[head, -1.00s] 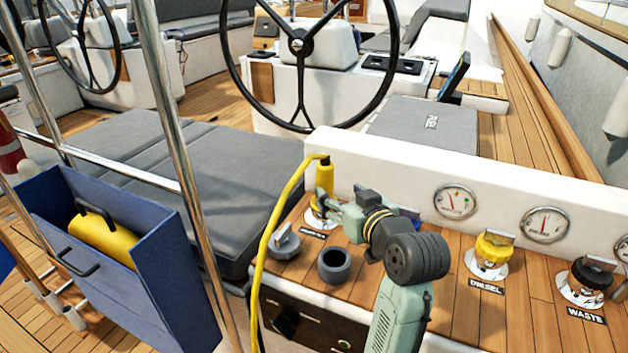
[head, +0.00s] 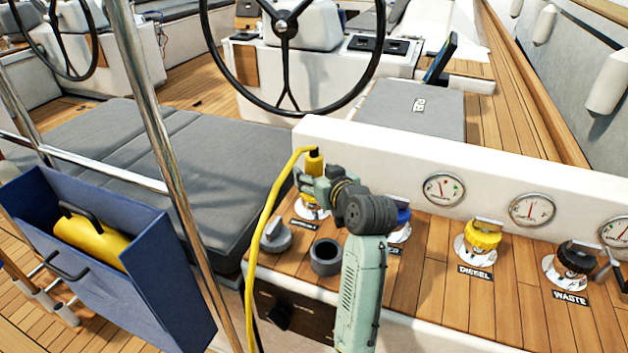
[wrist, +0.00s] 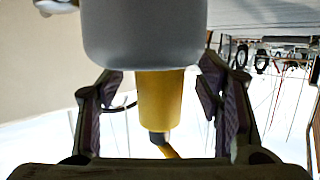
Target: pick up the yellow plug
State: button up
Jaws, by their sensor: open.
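The yellow plug (head: 314,160) stands upright at the back left of the wooden counter, with a yellow cable (head: 262,235) running from its top down over the counter's front. My gripper (head: 308,182) is at the plug, and its fingers partly hide the plug's lower part. In the wrist view the yellow plug (wrist: 160,100) lies between the two fingers of my gripper (wrist: 166,108). The fingers are open, with a gap showing on each side of the plug. A grey rounded body covers the top of that view.
A grey cap (head: 276,236) and a dark grey cup (head: 326,257) sit on the counter just in front. Yellow diesel (head: 482,236) and black waste (head: 577,257) fittings stand to the right. A white wall with gauges (head: 444,189) rises behind. A blue box (head: 170,290) hangs left.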

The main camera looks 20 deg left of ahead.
jog(key=shift+w+a+f, duration=0.2)
jog(key=shift+w+a, duration=0.25)
jog(key=shift+c, duration=0.5)
grip_shut()
